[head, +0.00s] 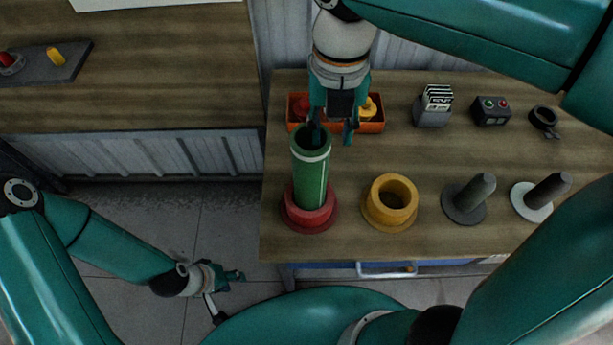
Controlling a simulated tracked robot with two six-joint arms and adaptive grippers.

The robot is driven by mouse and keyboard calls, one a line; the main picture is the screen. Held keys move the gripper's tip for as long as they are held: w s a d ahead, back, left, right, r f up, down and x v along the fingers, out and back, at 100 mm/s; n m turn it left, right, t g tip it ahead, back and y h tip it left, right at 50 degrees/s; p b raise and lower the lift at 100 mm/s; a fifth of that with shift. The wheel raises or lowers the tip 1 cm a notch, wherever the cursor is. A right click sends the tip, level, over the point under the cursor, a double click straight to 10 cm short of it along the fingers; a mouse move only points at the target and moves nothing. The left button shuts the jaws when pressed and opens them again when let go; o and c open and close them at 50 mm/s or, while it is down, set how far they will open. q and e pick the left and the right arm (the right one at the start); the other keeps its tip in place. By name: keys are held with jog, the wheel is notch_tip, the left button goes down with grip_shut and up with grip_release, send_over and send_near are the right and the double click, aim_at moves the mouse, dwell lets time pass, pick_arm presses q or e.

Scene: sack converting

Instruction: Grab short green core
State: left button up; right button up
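The green core (310,178) is a hollow tube with a white band near its top. It stands nearly upright, its lower end in the red flanged holder (309,214) on the wooden bench. My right gripper (331,135) points down at the core's top with fingers apart. One finger is at the core's dark opening, the other to the right of its rim. I cannot tell whether either touches. My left gripper (233,279) is low at the left, over the floor and away from the core; its finger gap is too small to tell.
A yellow flanged holder (391,202) stands empty right of the red one. Two grey pegs on discs (470,198) stand further right. Behind are an orange tray (372,126), a card holder (434,108), a button box (491,111) and a dark ring tool (544,121).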

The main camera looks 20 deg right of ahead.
aim_at(310, 179)
jog(key=shift+a+f, duration=0.15)
jog(key=shift+f, duration=1.2)
jog(key=shift+a+f, duration=0.1)
jog(key=shift+f, duration=1.25)
grip_shut()
